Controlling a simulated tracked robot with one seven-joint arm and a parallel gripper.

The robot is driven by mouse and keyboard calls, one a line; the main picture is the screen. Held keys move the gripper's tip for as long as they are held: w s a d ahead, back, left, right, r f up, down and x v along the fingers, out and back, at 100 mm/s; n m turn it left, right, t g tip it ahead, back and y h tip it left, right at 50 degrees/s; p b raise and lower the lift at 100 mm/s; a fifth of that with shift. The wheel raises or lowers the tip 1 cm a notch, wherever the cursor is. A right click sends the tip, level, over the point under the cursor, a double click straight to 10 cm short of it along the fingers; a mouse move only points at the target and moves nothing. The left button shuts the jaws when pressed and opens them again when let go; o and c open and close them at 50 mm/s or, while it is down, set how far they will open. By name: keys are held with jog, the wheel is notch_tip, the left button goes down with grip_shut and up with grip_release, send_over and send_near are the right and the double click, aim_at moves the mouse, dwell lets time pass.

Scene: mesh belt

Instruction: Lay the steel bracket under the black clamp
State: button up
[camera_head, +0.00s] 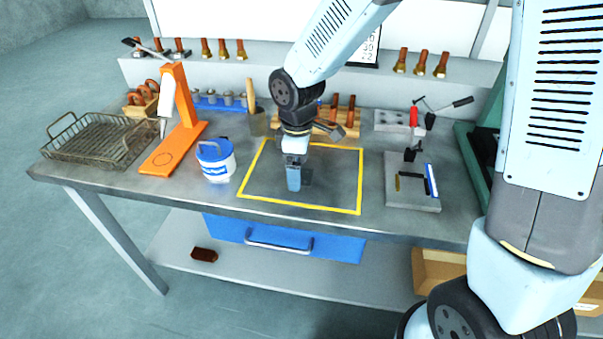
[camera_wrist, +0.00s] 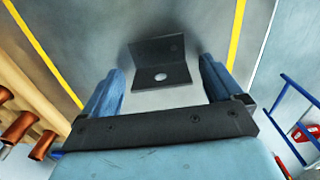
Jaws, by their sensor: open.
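The steel bracket (camera_wrist: 160,62) is a dark L-shaped plate with a round hole in one flange. It lies on the bench top inside the yellow outline. In the head view the bracket (camera_head: 308,177) is partly hidden by my gripper (camera_head: 293,183). In the wrist view my gripper (camera_wrist: 160,85) is open, its blue fingers apart with nothing held between them. The bracket is just beyond the fingertips, roughly centred. A black clamp (camera_head: 412,154) stands at the back of a grey plate (camera_head: 424,203), right of the yellow outline. Its exact opening is too small to tell.
A grey block (camera_head: 388,121) with red and black levers is behind the plate. The outlined area is otherwise clear.

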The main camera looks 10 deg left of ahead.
jog(key=shift+c, duration=0.4)
jog(key=c, duration=1.1)
jog(key=shift+r, duration=0.1)
jog(key=shift+c, duration=0.2)
jog(key=shift+r, duration=0.3)
notch_tip(320, 180, up, 2)
jog(key=shift+r, duration=0.2)
jog(key=s+d+r, duration=0.1)
jog(key=s+r, duration=0.8)
jog(key=s, duration=0.5)
jog(key=shift+r, duration=0.4)
